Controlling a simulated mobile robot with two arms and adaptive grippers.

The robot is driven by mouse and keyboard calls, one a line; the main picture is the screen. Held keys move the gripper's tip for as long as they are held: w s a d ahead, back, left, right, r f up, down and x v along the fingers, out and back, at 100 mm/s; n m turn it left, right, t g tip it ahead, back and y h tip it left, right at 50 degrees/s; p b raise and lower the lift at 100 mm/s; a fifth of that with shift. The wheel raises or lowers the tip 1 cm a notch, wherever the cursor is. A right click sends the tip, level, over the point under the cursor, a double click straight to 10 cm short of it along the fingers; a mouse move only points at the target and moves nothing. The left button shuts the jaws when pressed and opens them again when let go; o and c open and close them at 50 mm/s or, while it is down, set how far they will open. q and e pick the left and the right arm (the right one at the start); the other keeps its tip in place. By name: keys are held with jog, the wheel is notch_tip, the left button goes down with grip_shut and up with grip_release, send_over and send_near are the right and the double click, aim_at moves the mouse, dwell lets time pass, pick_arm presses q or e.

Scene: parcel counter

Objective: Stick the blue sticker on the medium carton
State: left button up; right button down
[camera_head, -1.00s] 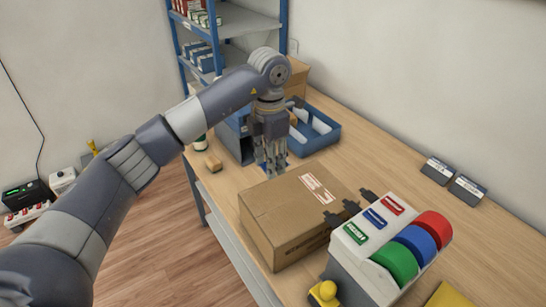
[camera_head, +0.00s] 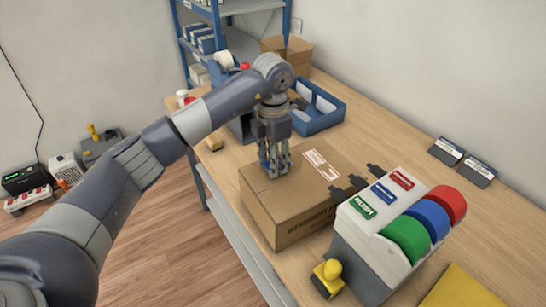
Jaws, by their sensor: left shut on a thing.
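The closed brown carton (camera_head: 290,215) lies on the counter with a white label (camera_head: 320,164) on its top; I take it as the medium carton. My left gripper (camera_head: 273,172) points down at the far left part of the carton's top, with its fingertips at or just above the surface. It is shut on a small blue piece (camera_head: 263,160), which I take as the blue sticker; the fingers hide most of it. Whether it touches the carton I cannot tell. My right gripper is not in view.
A sticker dispenser (camera_head: 352,235) with green, blue and red rolls stands close to the carton's right. A yellow-knobbed stamp (camera_head: 328,275) is in front of it. A blue tray (camera_head: 325,123) and an open carton (camera_head: 296,56) are behind.

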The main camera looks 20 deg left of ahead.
pick_arm(q)
jog(key=o, duration=0.7)
jog(key=shift+o, duration=0.2)
jog(key=shift+r, duration=0.1)
jog(key=shift+r+p, duration=0.95)
jog(key=shift+r, duration=0.55)
jog(key=shift+r+p, duration=0.6)
jog(key=shift+r, duration=0.55)
jog(key=shift+r, duration=0.1)
notch_tip(320, 180, up, 8)
jog(key=p, duration=0.4)
